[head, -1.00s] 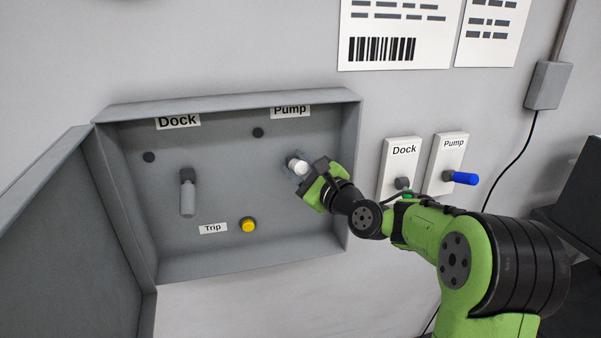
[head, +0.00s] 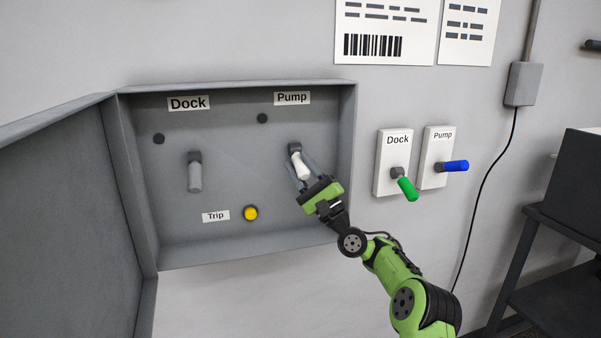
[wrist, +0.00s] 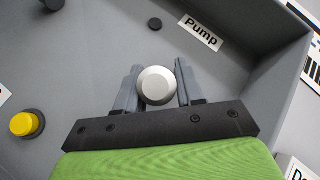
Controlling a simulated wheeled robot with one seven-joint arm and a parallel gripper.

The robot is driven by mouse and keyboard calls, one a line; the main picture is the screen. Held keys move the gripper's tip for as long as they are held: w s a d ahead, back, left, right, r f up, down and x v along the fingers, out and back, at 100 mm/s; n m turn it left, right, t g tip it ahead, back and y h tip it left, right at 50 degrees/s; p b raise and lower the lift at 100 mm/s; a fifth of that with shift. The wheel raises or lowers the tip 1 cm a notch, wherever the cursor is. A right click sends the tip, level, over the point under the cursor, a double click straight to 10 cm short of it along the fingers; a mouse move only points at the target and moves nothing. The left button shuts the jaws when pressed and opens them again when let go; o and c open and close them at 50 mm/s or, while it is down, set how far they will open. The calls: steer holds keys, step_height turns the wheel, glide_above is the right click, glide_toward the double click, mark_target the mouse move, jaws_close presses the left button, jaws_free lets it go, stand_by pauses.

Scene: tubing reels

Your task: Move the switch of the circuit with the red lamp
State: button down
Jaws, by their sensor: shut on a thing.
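An open grey box (head: 240,250) on the wall holds two lever switches. The white lever (head: 301,168) under the Pump label (head: 292,98) tilts down and slightly right. My gripper (head: 303,174) is shut on this lever, with one finger on each side; the wrist view shows the lever's round end (wrist: 158,86) between the fingers. The grey lever (head: 195,176) under the Dock label (head: 188,103) hangs down. A small dark round lamp sits above each lever, the Dock one (head: 158,139) and the Pump one (head: 262,118). Neither looks lit, and I see no red.
A yellow button (head: 250,213) labelled Trip is low in the box. Right of the box are wall plates with a green lever (head: 407,188), marked Dock, and a blue lever (head: 453,166), marked Pump. The box door (head: 60,210) stands open at left.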

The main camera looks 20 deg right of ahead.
steer(key=shift+w+f+n+y, duration=0.1)
steer(key=shift+f+n+y, duration=0.15)
steer(key=shift+n+y, duration=0.25)
steer(key=c, duration=0.8)
jaws_free()
steer(key=b+v, duration=0.3)
steer(key=v, duration=1.2)
steer(key=shift+d+f, duration=0.1)
steer(key=shift+f, duration=0.2)
